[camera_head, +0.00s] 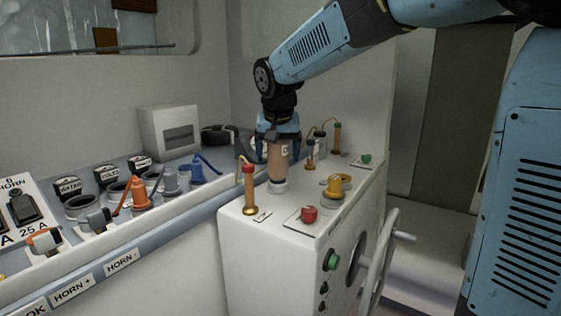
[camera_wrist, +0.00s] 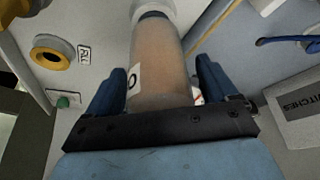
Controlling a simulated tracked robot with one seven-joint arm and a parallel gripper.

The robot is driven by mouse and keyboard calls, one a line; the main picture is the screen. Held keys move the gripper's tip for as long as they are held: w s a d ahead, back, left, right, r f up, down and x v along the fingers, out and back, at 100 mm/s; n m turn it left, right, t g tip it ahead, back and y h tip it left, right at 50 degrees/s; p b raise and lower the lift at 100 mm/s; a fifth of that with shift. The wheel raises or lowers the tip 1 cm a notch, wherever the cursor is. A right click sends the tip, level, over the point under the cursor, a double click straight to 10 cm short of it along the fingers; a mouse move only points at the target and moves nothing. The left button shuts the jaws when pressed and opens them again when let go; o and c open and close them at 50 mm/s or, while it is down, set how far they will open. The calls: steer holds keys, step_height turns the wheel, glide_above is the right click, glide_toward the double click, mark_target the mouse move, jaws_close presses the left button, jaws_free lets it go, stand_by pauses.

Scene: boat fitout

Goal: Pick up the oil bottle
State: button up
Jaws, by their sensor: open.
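The oil bottle (camera_head: 278,168) is a brownish cylinder with a white label, upright on top of the white console. It also shows in the wrist view (camera_wrist: 158,65), where its grey base end points to the top of the picture. My gripper (camera_head: 278,142) is above the bottle and pointing down, with its blue fingers on either side of the bottle's upper part. In the wrist view my gripper (camera_wrist: 160,92) is open, with a finger left and right of the bottle. Whether either finger touches it I cannot tell.
A red-topped oil can (camera_head: 249,190) stands close left of the bottle. A red button (camera_head: 309,214) and a yellow fitting (camera_head: 334,187) are on the console top (camera_head: 285,226). Another can with a spout (camera_head: 337,138) stands behind. A handwheel (camera_head: 372,258) is on the console's side.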

steer(key=shift+c, duration=0.5)
steer(key=c, duration=1.1)
steer(key=shift+c, duration=0.3)
steer(key=shift+r, duration=0.1)
steer(key=shift+r, duration=0.25)
step_height(320, 180, up, 2)
steer(key=shift+r, duration=0.2)
steer(key=s+d+r, duration=0.3)
steer(key=s+r, duration=0.7)
steer(key=s, duration=0.3)
steer(key=shift+s+d, duration=0.25)
steer(key=shift+d, duration=0.1)
